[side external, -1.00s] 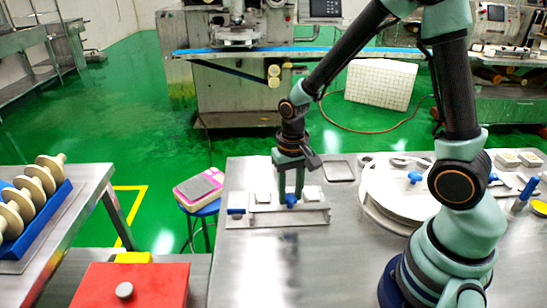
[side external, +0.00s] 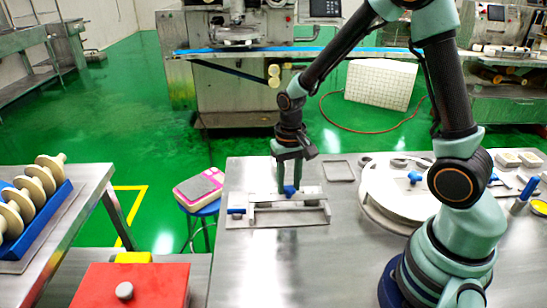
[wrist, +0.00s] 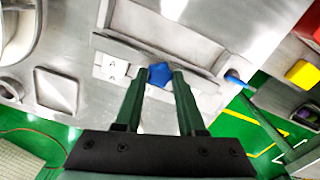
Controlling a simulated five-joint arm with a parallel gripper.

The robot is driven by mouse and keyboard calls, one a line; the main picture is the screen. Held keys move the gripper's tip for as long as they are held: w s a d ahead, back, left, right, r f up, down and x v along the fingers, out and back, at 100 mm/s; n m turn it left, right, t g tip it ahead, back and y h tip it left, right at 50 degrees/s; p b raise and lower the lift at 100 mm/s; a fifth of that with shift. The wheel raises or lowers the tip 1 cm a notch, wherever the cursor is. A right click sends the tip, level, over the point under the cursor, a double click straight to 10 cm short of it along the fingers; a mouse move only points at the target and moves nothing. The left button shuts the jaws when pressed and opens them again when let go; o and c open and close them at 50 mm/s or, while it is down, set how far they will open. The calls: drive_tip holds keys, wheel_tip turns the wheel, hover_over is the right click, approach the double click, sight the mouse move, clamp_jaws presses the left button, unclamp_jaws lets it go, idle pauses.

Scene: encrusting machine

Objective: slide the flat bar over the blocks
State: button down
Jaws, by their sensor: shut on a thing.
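My gripper (side external: 290,187) is shut on a blue knob (side external: 291,191) at the metal fixture (side external: 290,220). The knob also shows between the fingertips in the wrist view (wrist: 160,73). The pale flat bar (side external: 268,197) appears to run left and right of the knob, but its outline is hard to separate from the fixture. In the wrist view a white block (wrist: 112,68) with dark letters lies just left of the fingers. The other blocks are not clearly visible. My fingers hide part of the bar.
A blue piece (side external: 236,211) sits at the fixture's left end. A round white plate (side external: 390,195) lies to the right, and a shallow square tray (side external: 339,170) lies behind. A red box (side external: 130,285) is at front left. The steel table in front of the fixture is clear.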

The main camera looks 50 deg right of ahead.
sight(288, 186)
drive_tip(key=shift+w+d+r, duration=0.1)
drive_tip(key=shift+w+d, duration=0.15)
drive_tip(key=shift+w, duration=0.05)
drive_tip(key=c, duration=0.6)
unclamp_jaws()
drive_tip(key=shift+o, duration=0.5)
drive_tip(key=shift+s, duration=0.1)
drive_tip(key=shift+a, duration=0.1)
wheel_tip(288, 186, up, 12)
drive_tip(key=s+a+r+n+t, duration=0.2)
drive_tip(key=s+r+n+t, duration=0.3)
drive_tip(key=s, duration=0.3)
drive_tip(key=shift+s+a+r+t, duration=0.2)
drive_tip(key=shift+a+r+t, duration=0.15)
drive_tip(key=shift+r, duration=0.5)
